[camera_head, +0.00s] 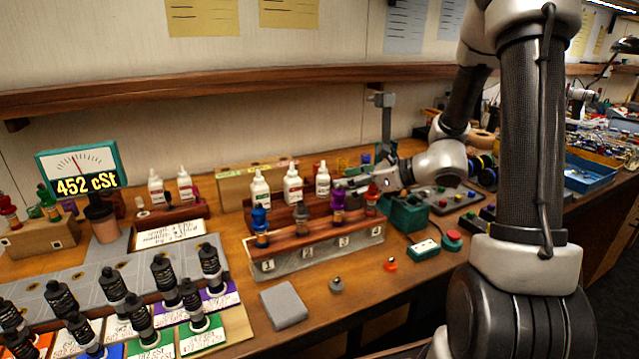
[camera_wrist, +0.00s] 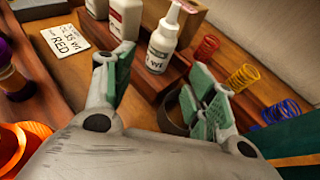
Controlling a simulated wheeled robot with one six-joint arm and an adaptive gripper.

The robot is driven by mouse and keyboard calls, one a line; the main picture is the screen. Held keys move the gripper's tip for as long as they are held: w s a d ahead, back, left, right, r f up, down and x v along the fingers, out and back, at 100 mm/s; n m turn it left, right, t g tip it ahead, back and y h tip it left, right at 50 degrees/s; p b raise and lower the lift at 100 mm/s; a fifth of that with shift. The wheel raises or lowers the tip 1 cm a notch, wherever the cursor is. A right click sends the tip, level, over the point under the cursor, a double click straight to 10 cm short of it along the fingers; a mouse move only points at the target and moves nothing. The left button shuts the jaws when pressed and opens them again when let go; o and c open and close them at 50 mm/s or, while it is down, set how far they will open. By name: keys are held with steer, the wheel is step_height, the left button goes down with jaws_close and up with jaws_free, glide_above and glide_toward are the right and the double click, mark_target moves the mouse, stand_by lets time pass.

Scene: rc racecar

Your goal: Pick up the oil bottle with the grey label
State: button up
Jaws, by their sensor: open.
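Three white oil bottles with pointed caps stand in a wooden holder behind the numbered rack: a left one (camera_head: 260,189), a middle one (camera_head: 292,184) and a right one (camera_head: 322,181). Their label colours are too small to tell in the head view. In the wrist view a white bottle with a pale label reading "wt" (camera_wrist: 164,42) stands ahead of the fingers, with another white bottle (camera_wrist: 125,18) to its left.
The numbered rack (camera_head: 320,250) holds shocks with coloured caps in front of the bottles. Coil springs (camera_wrist: 243,77) stand to the right in the wrist view. Several dark bottles (camera_head: 163,271) stand at front left. A grey block (camera_head: 283,304) lies on the bench.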

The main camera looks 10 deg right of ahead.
mark_target(327, 197)
steer(key=x, duration=0.6)
steer(key=shift+w+a+r, duration=0.2)
steer(key=shift+a+r, duration=0.05)
steer(key=shift+r, duration=0.05)
steer(key=c, duration=1.1)
